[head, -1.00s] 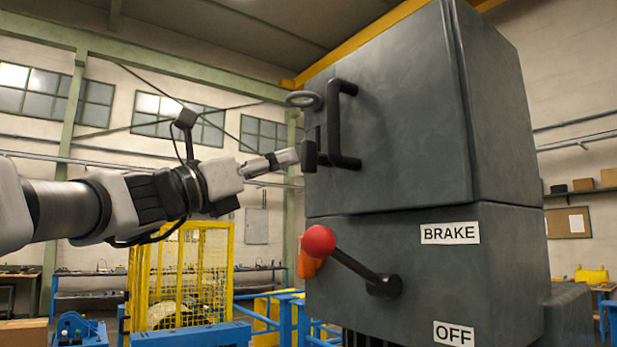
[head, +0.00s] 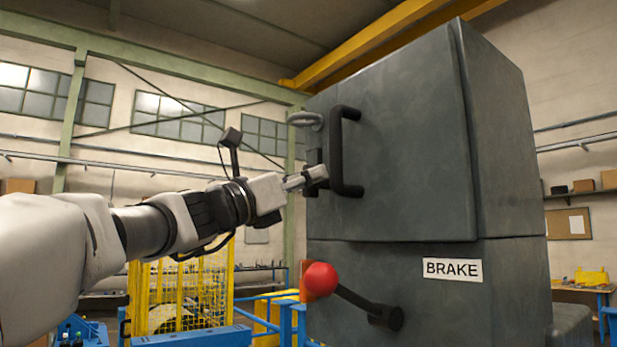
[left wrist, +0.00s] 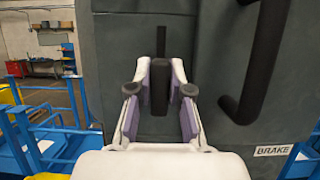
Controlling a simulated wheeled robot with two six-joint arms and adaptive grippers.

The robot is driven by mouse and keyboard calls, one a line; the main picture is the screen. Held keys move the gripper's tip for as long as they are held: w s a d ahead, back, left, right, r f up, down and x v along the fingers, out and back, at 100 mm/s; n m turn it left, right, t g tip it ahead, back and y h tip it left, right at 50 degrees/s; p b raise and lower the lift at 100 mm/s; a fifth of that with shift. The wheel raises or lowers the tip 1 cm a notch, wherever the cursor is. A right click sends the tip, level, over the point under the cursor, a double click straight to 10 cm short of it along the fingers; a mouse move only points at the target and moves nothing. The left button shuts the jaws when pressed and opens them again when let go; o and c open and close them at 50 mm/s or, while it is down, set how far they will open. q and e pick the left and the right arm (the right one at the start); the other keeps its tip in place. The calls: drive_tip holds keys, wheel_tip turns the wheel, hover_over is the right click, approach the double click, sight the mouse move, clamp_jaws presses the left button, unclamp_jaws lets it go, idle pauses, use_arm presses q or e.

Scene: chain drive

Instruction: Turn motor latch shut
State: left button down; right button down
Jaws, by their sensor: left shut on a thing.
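The motor latch is a black upright bar (left wrist: 158,84) on the grey cabinet door (head: 410,160). In the left wrist view it stands upright between the pale fingers of my left gripper. In the head view the latch (head: 313,157) shows small and dark at the cabinet's left edge, partly hidden by the gripper. My left gripper (head: 312,178) comes in from the lower left and is shut on the latch. My right gripper is in neither view.
A black door handle (head: 340,150) sits close right of the latch, with a grey ring (head: 305,119) above. Below, a red-knobbed brake lever (head: 321,279) juts out left under the BRAKE label (head: 452,270). A yellow cage (head: 180,295) and blue rails stand behind.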

use_arm(q)
drive_tip(key=shift+f+m, duration=0.15)
drive_tip(key=shift+m, duration=0.35)
drive_tip(key=m+g+h+b, duration=0.1)
drive_tip(key=m+g, duration=0.1)
drive_tip(key=m, duration=0.1)
drive_tip(key=shift+m, duration=0.3)
drive_tip(key=m+g, duration=0.1)
drive_tip(key=m, duration=0.1)
drive_tip(key=shift+m+g+h, duration=0.3)
drive_tip(key=shift+m, duration=0.1)
drive_tip(key=shift+d+m+g, duration=0.1)
drive_tip(key=shift+m+g, duration=0.5)
drive_tip(key=shift+m, duration=0.6)
drive_tip(key=m+g+p, duration=0.1)
drive_tip(key=m, duration=0.2)
drive_tip(key=shift+s+m+g, duration=0.15)
drive_tip(key=shift+m+g, duration=0.15)
drive_tip(key=m+g+p, duration=0.1)
drive_tip(key=m+p, duration=0.1)
drive_tip(key=m, duration=0.2)
drive_tip(key=shift+g, duration=0.3)
drive_tip(key=m+y+p, duration=0.1)
drive_tip(key=m, duration=0.1)
drive_tip(key=m+y+p, duration=0.1)
drive_tip(key=m+p, duration=0.1)
drive_tip(key=m, duration=0.1)
drive_tip(key=shift+s+f+g, duration=0.1)
drive_tip(key=shift+g, duration=0.3)
